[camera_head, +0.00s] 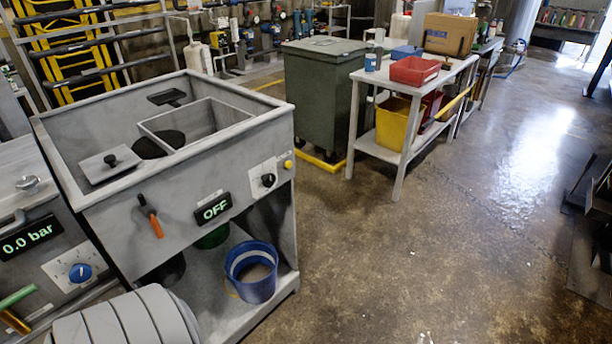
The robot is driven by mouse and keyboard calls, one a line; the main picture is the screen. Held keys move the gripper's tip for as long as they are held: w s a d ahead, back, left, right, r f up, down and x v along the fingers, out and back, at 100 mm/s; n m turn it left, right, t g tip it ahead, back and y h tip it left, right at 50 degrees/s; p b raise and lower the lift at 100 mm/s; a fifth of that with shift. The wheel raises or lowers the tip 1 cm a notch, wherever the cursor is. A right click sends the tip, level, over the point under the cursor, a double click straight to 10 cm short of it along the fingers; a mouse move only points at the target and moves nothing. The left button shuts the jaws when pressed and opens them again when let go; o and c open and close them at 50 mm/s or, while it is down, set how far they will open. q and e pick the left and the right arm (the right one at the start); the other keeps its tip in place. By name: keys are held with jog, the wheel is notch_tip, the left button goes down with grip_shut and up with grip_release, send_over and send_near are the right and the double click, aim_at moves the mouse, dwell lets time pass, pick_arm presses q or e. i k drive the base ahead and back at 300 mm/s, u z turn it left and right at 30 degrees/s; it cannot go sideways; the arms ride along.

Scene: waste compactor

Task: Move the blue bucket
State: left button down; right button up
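The blue bucket (252,281) stands upright on the low shelf under the grey compactor (170,160), near its right front edge. Its open top shows a pale inside, and what is in it is hard to tell. A dark green bucket (212,238) stands behind it to the left, mostly hidden. A black round container (167,271) is further left in the shadow. Neither of my grippers shows in the head view.
The compactor's panel reads OFF (213,208). A unit reading 0.0 bar (30,238) stands at the left. A ribbed grey rounded object (125,318) fills the lower left. A green bin (320,95) and a white table (385,83) stand behind.

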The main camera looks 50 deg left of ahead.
aim_at(251, 266)
jog(key=u, duration=0.1)
jog(key=i, duration=1.4)
jog(key=u, duration=0.55)
jog(key=i, duration=1.1)
jog(key=u, duration=1.4)
jog(key=i, duration=0.8)
jog(key=u, duration=1.4)
jog(key=i, duration=0.5)
jog(key=u, duration=0.25)
